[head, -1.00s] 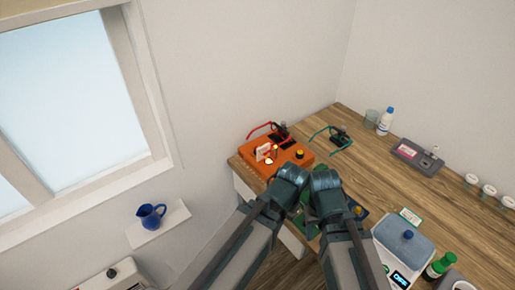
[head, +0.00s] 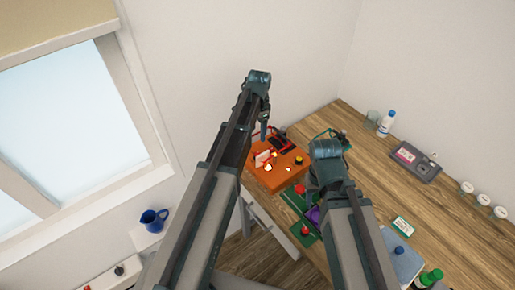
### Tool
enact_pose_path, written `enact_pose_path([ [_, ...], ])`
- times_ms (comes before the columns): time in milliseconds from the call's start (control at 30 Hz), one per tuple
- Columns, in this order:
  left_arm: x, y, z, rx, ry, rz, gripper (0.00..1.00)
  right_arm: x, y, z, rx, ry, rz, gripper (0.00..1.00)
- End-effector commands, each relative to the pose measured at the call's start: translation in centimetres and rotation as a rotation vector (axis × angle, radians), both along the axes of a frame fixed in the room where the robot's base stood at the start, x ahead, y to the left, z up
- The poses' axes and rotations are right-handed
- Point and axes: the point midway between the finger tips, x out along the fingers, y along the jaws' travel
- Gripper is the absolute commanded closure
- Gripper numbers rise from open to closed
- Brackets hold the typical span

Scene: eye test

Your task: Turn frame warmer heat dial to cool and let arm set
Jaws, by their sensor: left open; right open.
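The orange frame warmer (head: 268,182) sits at the table's left corner. A yellow-topped dark knob (head: 298,160) on its right side looks like the heat dial; its setting is too small to read. A white card (head: 262,158) stands on the warmer. Red glasses (head: 290,145) at its back are partly hidden by my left arm. My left gripper (head: 264,131) is open and empty, pointing down near the warmer's back left, apart from the knob. My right gripper (head: 326,152) is right of the warmer; its fingers are mostly hidden behind its wrist.
Teal glasses (head: 345,139) stand behind that arm. The table's middle is clear.

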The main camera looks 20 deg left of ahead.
Motion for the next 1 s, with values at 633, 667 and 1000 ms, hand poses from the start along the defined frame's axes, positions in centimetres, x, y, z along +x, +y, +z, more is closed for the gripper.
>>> enact_pose_path([
  [633, 0.1, 0.1, -6.7, 0.000, 0.000, 0.002, 0.30, 0.0, 0.0, -6.7, -0.003, 0.000, 0.013, 0.50],
  [667, 0.1, 0.1, -7.1, 0.000, 0.000, 0.002, 0.30, 0.0, 0.0, -7.1, -0.002, 0.001, 0.014, 0.50],
  [1000, 0.2, 0.2, -11.9, 0.000, 0.000, 0.002, 0.30, 0.0, 0.0, -11.9, -0.002, 0.001, 0.014, 0.50],
])
